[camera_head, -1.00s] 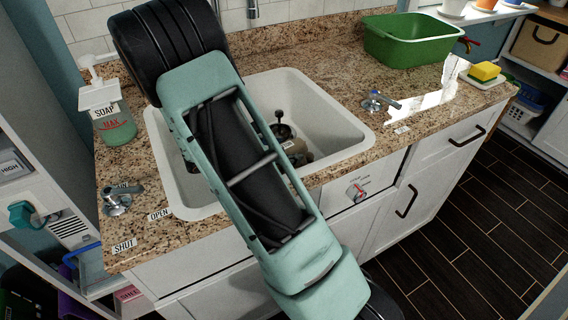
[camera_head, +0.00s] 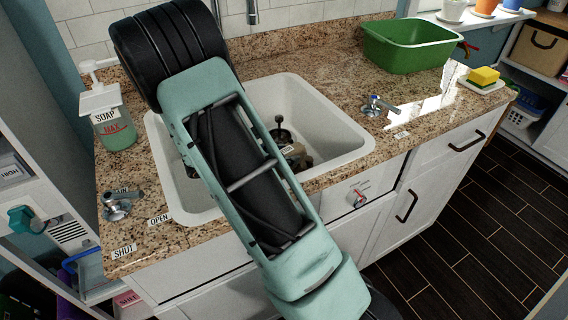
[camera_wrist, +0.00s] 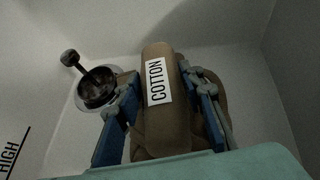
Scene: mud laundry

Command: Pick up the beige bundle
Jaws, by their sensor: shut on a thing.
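The beige bundle (camera_wrist: 162,115), a rolled brown-beige cloth with a white COTTON label, lies in the sink (camera_head: 310,103). My gripper (camera_wrist: 158,95) is around it in the wrist view, one blue finger on each side, shut on it. I cannot tell whether the bundle touches the sink floor.
A drain with a dark knobbed stopper (camera_wrist: 97,87) is left of the bundle. The sink walls surround my gripper. A soap bottle (camera_head: 113,125) and a tap handle (camera_head: 118,202) stand on the left counter. A green tub (camera_head: 405,47), a blue-topped tap (camera_head: 377,105) and a yellow sponge (camera_head: 483,75) are right.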

